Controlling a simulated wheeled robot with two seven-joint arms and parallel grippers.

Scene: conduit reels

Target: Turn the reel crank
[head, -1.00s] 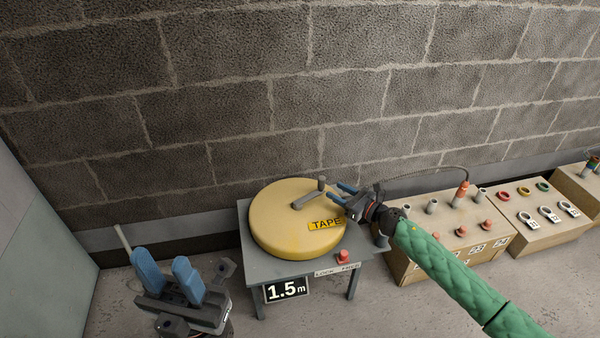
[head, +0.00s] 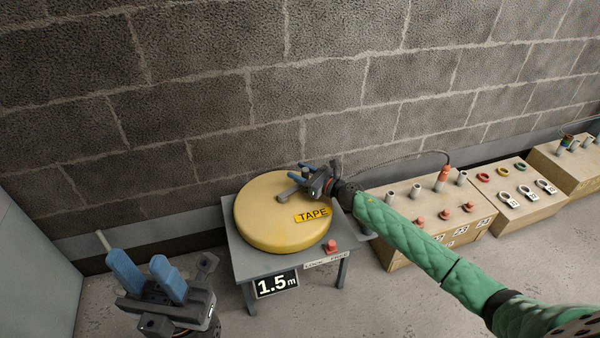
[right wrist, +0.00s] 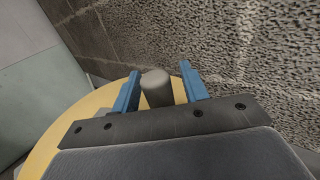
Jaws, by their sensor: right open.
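The yellow tape reel (head: 262,222) lies flat on a grey stand, with a "TAPE" label on its top. Its grey crank arm (head: 289,193) shows on top, partly hidden by my right gripper. My right gripper (head: 304,173) is at the crank, its blue fingers open. In the right wrist view the crank's upright grey knob (right wrist: 156,87) stands between the two open fingers (right wrist: 160,88), with a gap visible on the right side. My left gripper (head: 150,272) is open and empty at the lower left, well away from the reel.
Wooden boxes (head: 440,222) with pegs, rings and tags stand at right. A block wall (head: 200,90) rises close behind. A grey panel (head: 30,270) is at left.

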